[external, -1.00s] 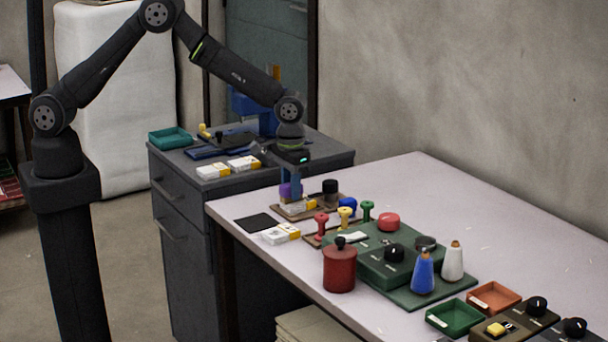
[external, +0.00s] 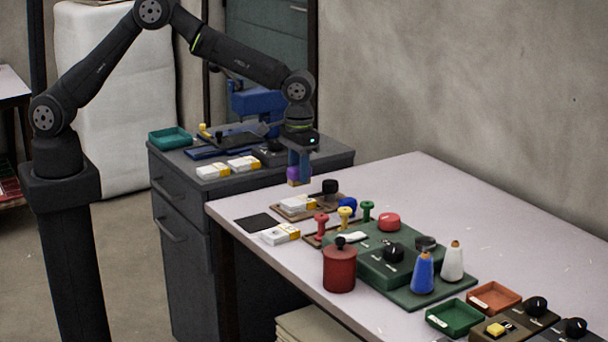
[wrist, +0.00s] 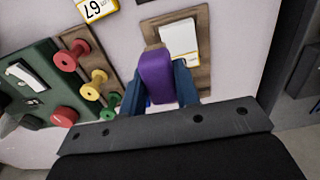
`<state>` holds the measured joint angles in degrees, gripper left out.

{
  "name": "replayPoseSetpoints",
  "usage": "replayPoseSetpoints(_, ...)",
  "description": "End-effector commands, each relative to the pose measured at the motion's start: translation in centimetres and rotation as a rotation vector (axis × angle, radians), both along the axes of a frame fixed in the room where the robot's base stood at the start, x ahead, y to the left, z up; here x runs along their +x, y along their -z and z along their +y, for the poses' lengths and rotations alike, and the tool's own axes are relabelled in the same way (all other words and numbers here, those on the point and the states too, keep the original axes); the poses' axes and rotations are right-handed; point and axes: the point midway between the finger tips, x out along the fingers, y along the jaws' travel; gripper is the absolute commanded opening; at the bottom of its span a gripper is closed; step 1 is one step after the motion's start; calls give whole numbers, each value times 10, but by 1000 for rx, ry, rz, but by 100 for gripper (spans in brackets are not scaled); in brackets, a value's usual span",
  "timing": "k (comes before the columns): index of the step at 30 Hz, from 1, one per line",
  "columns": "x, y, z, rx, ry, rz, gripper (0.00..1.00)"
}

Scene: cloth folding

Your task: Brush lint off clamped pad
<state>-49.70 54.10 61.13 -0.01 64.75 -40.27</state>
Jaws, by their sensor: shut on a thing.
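My gripper (external: 299,170) is shut on a purple brush (external: 293,174) with a tan lower end. The white pad (external: 298,203) with a yellow end lies on a brown wooden board (external: 277,209). The pad also shows in the wrist view (wrist: 181,40), partly hidden by the brush. I cannot make out lint on it.
A black knob (external: 330,187) and a blue piece (external: 348,204) stand close right of the board. Red, yellow and green spools (external: 345,218) stand in front. A dark mat (external: 259,223) and another white pack (external: 281,234) lie left. A red canister (external: 339,268) is nearer.

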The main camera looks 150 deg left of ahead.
Motion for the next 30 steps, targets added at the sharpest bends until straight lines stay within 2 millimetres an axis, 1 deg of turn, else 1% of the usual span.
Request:
replayPoseSetpoints(3, 0, -11, 0, 1, 0, -1, 10)
replayPoseSetpoints(7, 0, -19, 0, 1, 0, -1, 10)
replayPoseSetpoints(17, 0, -21, 0, 0, 0, 0, 10)
replayPoseSetpoints(20, 3, -20, -5, 0, 14, 0, 10)
replayPoseSetpoints(23, 16, -16, -22, -1, 68, 1, 10)
replayPoseSetpoints(26, 36, -7, -55, -2, 166, 2, 10)
replayPoseSetpoints(29, 58, 3, -100, -2, 301, 2, 10)
replayPoseSetpoints(30, 67, 8, -120, -2, 359, 2, 10)
